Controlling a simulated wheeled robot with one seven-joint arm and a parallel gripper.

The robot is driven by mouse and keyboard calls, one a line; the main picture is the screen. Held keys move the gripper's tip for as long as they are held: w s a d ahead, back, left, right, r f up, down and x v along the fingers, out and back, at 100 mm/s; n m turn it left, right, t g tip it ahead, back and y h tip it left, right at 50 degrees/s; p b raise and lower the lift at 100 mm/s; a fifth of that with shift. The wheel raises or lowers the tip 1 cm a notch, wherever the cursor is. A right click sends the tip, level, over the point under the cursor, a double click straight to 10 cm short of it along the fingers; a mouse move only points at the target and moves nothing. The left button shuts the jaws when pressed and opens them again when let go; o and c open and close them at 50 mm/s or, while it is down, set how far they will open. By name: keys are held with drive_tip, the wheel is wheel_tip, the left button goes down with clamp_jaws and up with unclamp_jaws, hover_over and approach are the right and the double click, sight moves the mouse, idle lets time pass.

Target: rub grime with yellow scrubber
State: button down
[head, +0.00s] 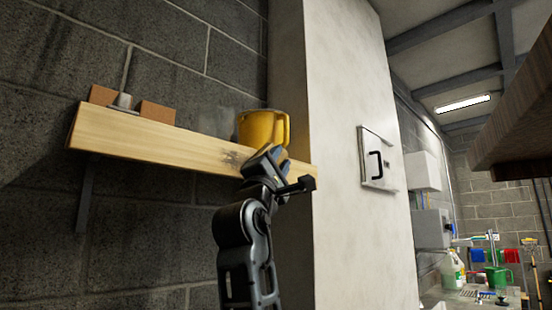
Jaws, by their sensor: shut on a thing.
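A dark grime patch (236,158) marks the front face of the wooden shelf (160,138), left of my gripper. My gripper (272,157) is at the shelf's front near its right end, in front of the lower part of a yellow mug-like container. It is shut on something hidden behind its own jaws. I cannot make out a yellow scrubber. The grime's right edge is close to my gripper; I cannot tell whether anything touches it.
The yellow container (262,128) stands on the shelf just behind my gripper. Two orange-brown blocks (157,112) and a small grey metal piece (123,102) stand at the shelf's left end. A white pillar (350,220) adjoins the right end. Open air lies below the shelf.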

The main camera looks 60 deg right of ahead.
drive_tip(key=shift+t, duration=0.3)
drive_tip(key=shift+w+a, duration=0.55)
drive_tip(key=shift+a, duration=1.2)
drive_tip(key=shift+w+a, duration=0.5)
drive_tip(key=shift+a, duration=1.3)
drive_tip(key=shift+w+a, duration=0.55)
drive_tip(key=shift+a, duration=1.2)
drive_tip(key=shift+s+a, duration=0.1)
drive_tip(key=shift+s+a+p, duration=0.25)
drive_tip(key=shift+s+p, duration=0.2)
drive_tip(key=shift+s, duration=0.5)
drive_tip(key=shift+s+a+p, duration=0.25)
drive_tip(key=shift+s+p, duration=0.25)
drive_tip(key=shift+s, duration=0.4)
drive_tip(key=shift+s+a+p, duration=0.25)
drive_tip(key=shift+s+p, duration=0.2)
drive_tip(key=shift+s, duration=0.5)
drive_tip(key=s, duration=0.1)
drive_tip(key=s+p, duration=0.1)
drive_tip(key=s, duration=0.1)
drive_tip(key=shift+a, duration=0.4)
